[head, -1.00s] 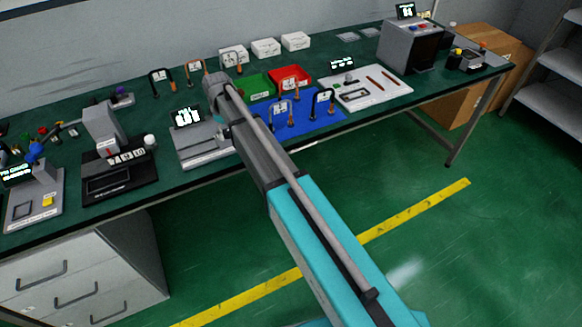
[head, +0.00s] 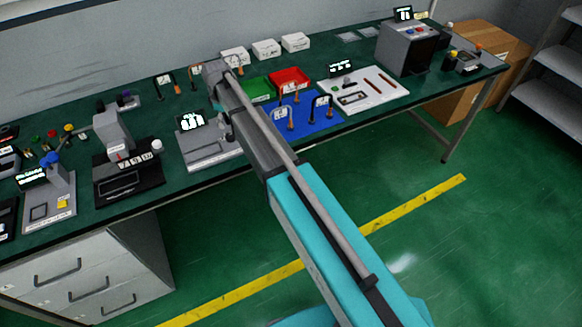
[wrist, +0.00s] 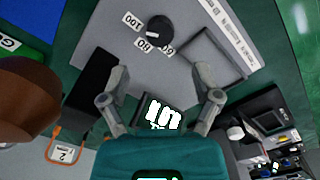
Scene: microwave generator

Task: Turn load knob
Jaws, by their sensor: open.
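A black round knob (wrist: 159,30) with a white pointer mark shows in the wrist view. Labels reading 100, 80 and 60 stand around it on a grey panel (wrist: 105,40). My gripper (wrist: 153,85) is open and empty, its two fingers spread apart. The knob lies beyond the fingertips, between their lines, with no contact visible. A lit display (wrist: 163,114) shows between the fingers. In the head view, the grey unit with a lit display (head: 205,148) is partly behind my arm. The knob and my gripper cannot be made out there.
A dark unit with a labelled front (head: 128,178) stands left of the grey unit. A blue mat (head: 318,122) with leads, a red tray (head: 289,77) and a green tray (head: 259,90) lie to its right. A brown rounded object (wrist: 25,100) fills the wrist view's left edge.

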